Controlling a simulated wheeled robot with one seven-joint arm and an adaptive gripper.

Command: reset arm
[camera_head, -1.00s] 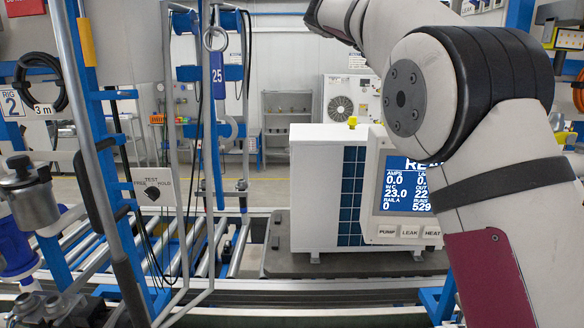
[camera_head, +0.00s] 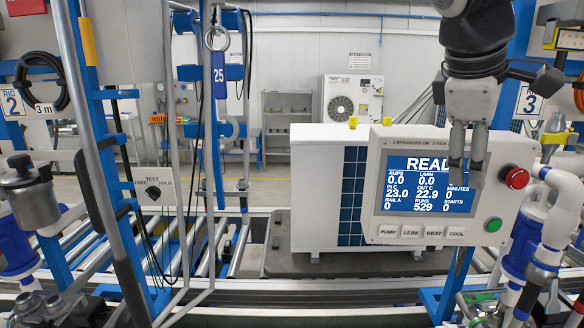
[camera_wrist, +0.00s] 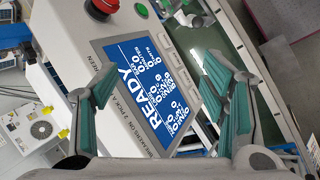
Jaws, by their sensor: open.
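My gripper (camera_head: 467,168) hangs fingers-down at the upper right in the head view, in front of the right part of the control panel's screen. In the wrist view my gripper (camera_wrist: 165,110) has its two green-padded fingers spread wide apart with nothing between them. The control panel (camera_head: 400,150) is a pale box with a blue screen (camera_head: 425,185) that reads READY, though a finger covers the last letter. The same panel (camera_wrist: 165,30) shows tilted in the wrist view, beyond the fingers. Whether a finger touches the panel cannot be told.
The panel has a red button (camera_head: 516,177), a green button (camera_head: 493,225) and a row of PUMP, LEAK, HEAT and COOL keys (camera_head: 411,231). A white pump unit (camera_head: 316,190) stands behind it.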

